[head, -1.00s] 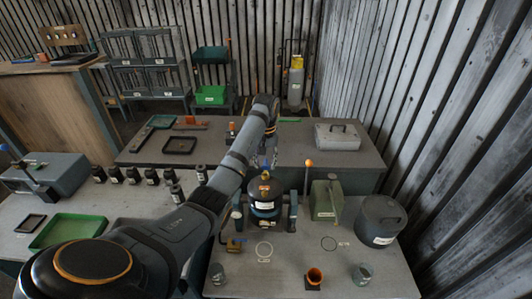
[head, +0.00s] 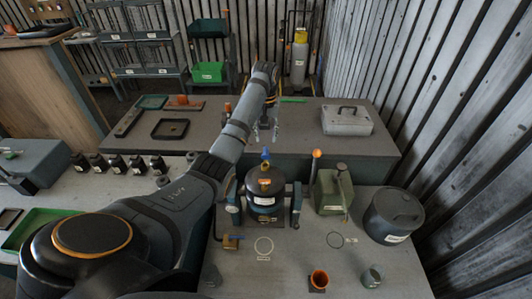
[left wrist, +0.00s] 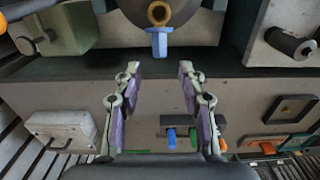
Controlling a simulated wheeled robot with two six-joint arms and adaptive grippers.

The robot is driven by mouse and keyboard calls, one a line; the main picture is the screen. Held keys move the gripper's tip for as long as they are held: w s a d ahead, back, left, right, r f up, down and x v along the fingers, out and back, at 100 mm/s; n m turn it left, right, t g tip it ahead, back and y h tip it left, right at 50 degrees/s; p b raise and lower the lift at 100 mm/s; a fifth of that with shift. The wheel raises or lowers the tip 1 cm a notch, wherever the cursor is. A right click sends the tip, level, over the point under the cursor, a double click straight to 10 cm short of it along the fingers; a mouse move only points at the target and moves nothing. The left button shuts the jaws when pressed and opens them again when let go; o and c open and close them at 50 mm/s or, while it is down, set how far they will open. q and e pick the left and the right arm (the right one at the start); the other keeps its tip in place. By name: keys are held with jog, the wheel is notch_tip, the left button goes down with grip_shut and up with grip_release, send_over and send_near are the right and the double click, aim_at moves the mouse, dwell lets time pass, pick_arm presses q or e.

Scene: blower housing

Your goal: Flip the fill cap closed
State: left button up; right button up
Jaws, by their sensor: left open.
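The black round blower housing (head: 264,188) stands on the near bench in the head view. An orange ring (head: 264,168) sits on its top, with a blue tab (head: 265,154), likely the fill cap, sticking up behind it. In the left wrist view the orange ring (left wrist: 159,13) and blue tab (left wrist: 159,43) show at top centre; the tab points away from the housing. My left gripper (head: 265,135) is open and empty, beyond the housing and apart from the tab. In the left wrist view its fingers (left wrist: 158,75) spread below the tab. My right gripper is not in view.
A green can (head: 332,192) and a dark lidded pot (head: 393,214) stand right of the housing. An orange-topped post (head: 316,155) rises close by. A grey case (head: 346,120) sits on the back table.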

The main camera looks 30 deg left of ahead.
aim_at(266, 153)
pick_arm(q)
notch_tip(266, 153, down, 4)
jog(key=shift+r+b, duration=0.1)
jog(key=shift+b, duration=0.8)
jog(key=shift+s+d+f, duration=0.1)
jog(key=shift+d+f, duration=0.05)
jog(key=shift+f, duration=0.55)
jog(key=shift+c, duration=0.5)
jog(key=c, duration=0.7)
jog(key=shift+p, duration=0.3)
grip_shut()
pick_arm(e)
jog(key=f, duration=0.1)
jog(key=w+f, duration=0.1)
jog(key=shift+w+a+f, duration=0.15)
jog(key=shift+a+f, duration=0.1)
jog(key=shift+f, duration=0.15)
